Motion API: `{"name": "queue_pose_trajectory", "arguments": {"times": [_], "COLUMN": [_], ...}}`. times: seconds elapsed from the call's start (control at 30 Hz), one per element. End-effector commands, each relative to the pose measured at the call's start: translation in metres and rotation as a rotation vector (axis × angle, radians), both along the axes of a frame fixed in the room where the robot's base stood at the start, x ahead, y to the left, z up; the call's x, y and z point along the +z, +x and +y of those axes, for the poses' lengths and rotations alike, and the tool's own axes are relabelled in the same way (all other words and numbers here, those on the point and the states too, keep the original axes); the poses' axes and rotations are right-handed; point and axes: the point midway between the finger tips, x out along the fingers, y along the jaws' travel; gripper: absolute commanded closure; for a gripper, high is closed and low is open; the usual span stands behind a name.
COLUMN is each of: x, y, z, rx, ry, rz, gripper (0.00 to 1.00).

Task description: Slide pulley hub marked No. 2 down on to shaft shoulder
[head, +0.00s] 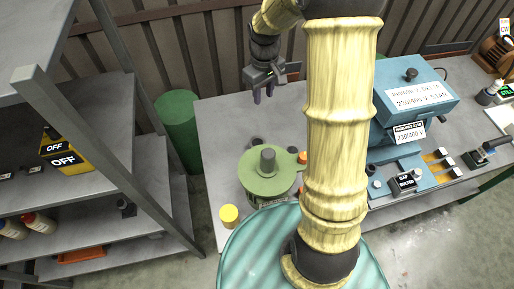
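My gripper (263,93) hangs above the back left of the grey workbench (221,125). Its two dark fingers point down with a gap between them, and nothing shows between them. A round green part (252,181) stands near the bench's front, with a grey upright cylinder (268,159) at its centre. It is in front of my gripper and well apart from it. I cannot tell whether this cylinder is the shaft or a hub. No "No. 2" mark is readable, so I cannot pick out the pulley hub. My arm hides the bench's middle.
A yellow-topped jar (229,214) stands at the bench's front left. Behind the green part are small dark round pieces (256,143). A blue machine (420,100) fills the right. Grey shelving (110,150) and a green drum (180,125) stand left. The bench's back left is clear.

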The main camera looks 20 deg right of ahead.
Motion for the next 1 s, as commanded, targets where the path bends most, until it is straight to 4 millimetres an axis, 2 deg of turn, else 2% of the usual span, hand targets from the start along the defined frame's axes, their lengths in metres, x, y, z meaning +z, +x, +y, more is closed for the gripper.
{"name": "queue_pose_trajectory", "arguments": {"times": [0.03, 0.5, 1.0], "x": [-0.010, -0.078, -0.082], "y": [0.000, 0.000, 0.000], "z": [0.000, 0.001, 0.001], "rx": [-0.001, 0.001, 0.003], "ry": [0.000, 0.000, 0.000], "rz": [0.000, 0.000, 0.001], "gripper": [0.67, 0.67, 0.67]}}
